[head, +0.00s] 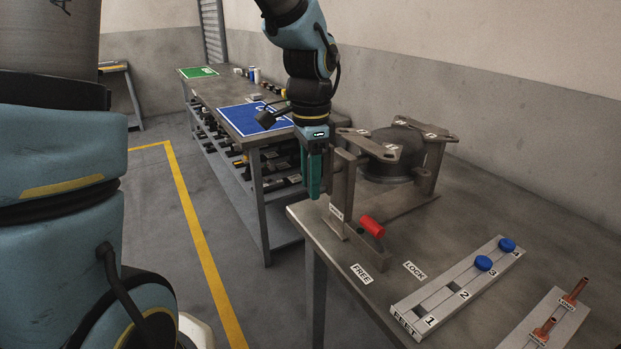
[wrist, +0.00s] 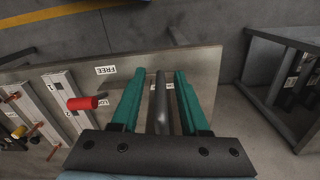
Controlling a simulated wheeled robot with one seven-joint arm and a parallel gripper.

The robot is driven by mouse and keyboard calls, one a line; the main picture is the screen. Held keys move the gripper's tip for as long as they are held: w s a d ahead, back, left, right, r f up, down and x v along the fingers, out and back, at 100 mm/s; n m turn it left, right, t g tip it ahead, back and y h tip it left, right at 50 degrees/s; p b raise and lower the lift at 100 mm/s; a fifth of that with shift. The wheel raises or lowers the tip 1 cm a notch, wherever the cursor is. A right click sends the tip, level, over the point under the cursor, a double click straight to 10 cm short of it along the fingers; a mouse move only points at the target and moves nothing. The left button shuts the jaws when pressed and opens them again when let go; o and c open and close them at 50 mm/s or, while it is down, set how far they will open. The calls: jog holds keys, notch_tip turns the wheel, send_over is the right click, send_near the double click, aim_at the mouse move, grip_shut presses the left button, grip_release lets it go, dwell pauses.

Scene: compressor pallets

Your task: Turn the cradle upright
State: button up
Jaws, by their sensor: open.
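The cradle (head: 385,166) hangs between metal uprights on the workbench, with a dark round body below and labelled plates (head: 369,146) on top. My gripper (head: 314,192) points down beside the near-left upright (head: 341,182). In the wrist view its teal fingers (wrist: 160,76) are apart, with a grey bar (wrist: 161,108) showing between them; I cannot tell whether they touch it. A red-handled lever (head: 371,227) sits at the stand's front foot, near the FREE (head: 361,274) and LOCK (head: 415,271) labels. The red handle also shows in the wrist view (wrist: 82,103).
A numbered rail (head: 460,290) with two blue knobs (head: 484,263) and a plate with copper-coloured fittings (head: 549,327) lie on the bench front. A second bench with a blue mat (head: 243,120) stands behind left. Floor left of the bench is clear.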

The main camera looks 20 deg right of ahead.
jog(key=shift+c, duration=0.2)
grip_shut()
dwell(1.1)
